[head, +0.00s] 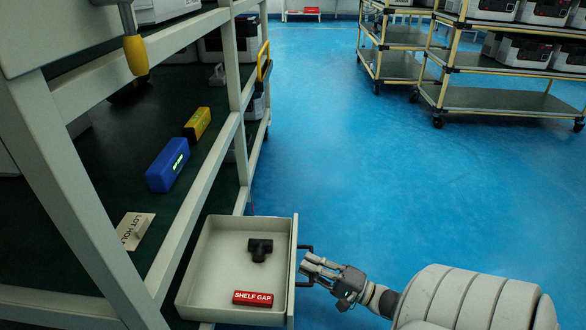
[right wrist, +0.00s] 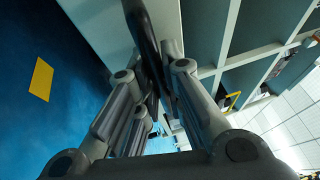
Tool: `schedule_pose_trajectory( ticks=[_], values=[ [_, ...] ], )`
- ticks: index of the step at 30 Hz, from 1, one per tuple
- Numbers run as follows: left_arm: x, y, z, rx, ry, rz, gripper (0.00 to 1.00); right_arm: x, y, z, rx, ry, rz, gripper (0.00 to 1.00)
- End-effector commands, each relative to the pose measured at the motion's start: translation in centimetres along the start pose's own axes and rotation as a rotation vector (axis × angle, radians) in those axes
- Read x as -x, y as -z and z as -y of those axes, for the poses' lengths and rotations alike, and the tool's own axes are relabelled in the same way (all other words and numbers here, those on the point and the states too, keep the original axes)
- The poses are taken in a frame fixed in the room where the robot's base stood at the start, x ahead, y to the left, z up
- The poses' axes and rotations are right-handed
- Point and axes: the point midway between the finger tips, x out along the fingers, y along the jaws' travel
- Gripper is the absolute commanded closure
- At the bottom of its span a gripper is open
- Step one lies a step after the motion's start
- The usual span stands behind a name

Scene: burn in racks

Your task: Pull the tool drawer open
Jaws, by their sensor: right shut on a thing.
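The tool drawer (head: 205,258) is a light grey tray standing well out of the rack's lower front in the head view. Inside it lie a black fitting (head: 260,249) and a red "SHELF GAP" tag (head: 253,298). Its dark bar handle (head: 307,248) is on the drawer's right face. My right gripper (head: 312,268) is at that handle, and in the right wrist view its fingers (right wrist: 160,85) close on the dark handle bar (right wrist: 146,40). The fingers hide part of the handle. My left gripper is not in view.
The rack's green shelf (head: 110,165) holds a blue box (head: 168,165), a yellow box (head: 197,124) and a "LOT HOLD" card (head: 134,230). Blue floor (head: 340,140) is clear to the right of the drawer. Wheeled carts (head: 490,100) stand at the back right.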

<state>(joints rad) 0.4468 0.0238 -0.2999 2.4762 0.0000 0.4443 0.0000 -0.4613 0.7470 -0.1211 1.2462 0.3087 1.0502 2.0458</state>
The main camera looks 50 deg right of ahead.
Motion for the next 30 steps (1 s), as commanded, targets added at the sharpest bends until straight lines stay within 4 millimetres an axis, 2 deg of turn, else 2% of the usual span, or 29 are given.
schedule_pose_trajectory(
  ticks=[6, 17, 18, 20, 30],
  values=[
    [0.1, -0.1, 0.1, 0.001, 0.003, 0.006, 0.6, 1.2, 0.5, 0.2, 0.001, -0.001, -0.001, 1.0],
    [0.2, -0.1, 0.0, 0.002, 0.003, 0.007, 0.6, 1.3, 0.6, 0.2, 0.0, -0.001, -0.001, 1.0],
    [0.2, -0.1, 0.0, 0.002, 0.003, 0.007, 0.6, 1.3, 0.6, 0.2, 0.0, -0.001, -0.001, 0.88],
    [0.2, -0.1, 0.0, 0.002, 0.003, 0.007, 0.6, 1.3, 0.6, 0.2, 0.0, -0.001, -0.001, 0.81],
    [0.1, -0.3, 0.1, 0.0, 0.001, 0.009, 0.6, 1.5, 0.6, 0.2, 0.0, -0.001, 0.0, 0.81]
  ],
)
